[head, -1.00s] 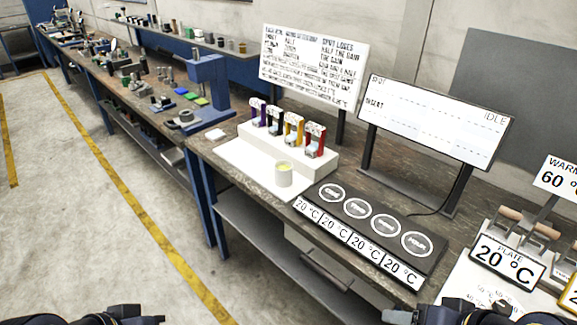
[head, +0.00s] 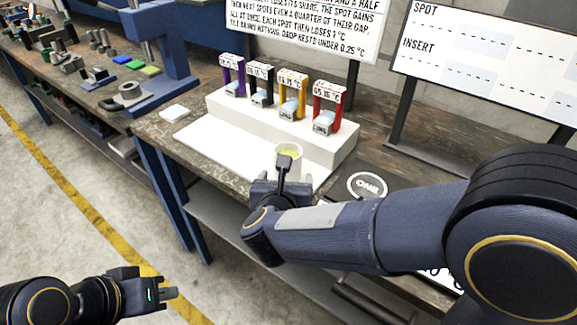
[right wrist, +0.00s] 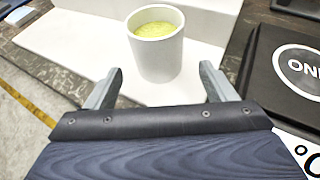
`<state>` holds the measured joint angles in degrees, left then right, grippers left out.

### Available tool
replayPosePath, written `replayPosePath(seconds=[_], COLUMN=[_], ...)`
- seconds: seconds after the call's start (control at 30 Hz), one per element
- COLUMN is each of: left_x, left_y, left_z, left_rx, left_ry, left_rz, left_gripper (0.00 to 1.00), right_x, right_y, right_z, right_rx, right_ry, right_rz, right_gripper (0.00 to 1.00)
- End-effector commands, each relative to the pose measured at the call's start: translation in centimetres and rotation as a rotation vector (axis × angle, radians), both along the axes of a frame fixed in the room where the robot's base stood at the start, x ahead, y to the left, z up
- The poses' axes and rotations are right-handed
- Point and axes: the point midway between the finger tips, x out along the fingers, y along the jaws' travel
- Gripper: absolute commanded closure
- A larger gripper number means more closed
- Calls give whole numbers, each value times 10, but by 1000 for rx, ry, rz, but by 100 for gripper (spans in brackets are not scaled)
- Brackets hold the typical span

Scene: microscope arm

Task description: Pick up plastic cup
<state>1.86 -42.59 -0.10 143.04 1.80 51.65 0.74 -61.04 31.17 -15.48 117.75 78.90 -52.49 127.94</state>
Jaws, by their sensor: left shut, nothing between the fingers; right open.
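The plastic cup (right wrist: 156,52) is white with yellow-green contents and stands upright on the white board. In the head view the cup (head: 290,150) is partly hidden behind my right gripper (head: 286,172). In the right wrist view my right gripper (right wrist: 160,85) is open, one finger to each side in front of the cup. The cup is just beyond the fingertips, and nothing is held. My left gripper (head: 168,294) is shut and empty, low at the left over the floor, far from the cup.
A white stepped block (head: 345,150) behind the cup carries several coloured holders with temperature labels. A dark panel with a round "ONE" spot (head: 368,186) lies right of the cup. A white pad (head: 174,113) lies left on the bench. Display boards stand behind.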

Motion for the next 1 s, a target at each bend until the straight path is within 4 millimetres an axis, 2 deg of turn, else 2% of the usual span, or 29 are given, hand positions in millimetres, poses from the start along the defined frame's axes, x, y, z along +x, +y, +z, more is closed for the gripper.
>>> replayPosePath(seconds=[0.4, 0.7, 1.0], left_x=[0, 0, 0], left_y=[0, 0, 0], left_z=[10, 10, 10], left_rx=[0, 0, 0], left_ry=[0, 0, 0], left_rz=[0, 0, 0], left_gripper=[100, 100, 100], right_x=[53, 58, 58], right_y=[-5, -4, -4], right_z=[-16, -19, -18], right_rx=[-4, -1, -2], right_ry=[1, 2, 2], right_rz=[2, 5, 5], right_gripper=[23, 23, 60])
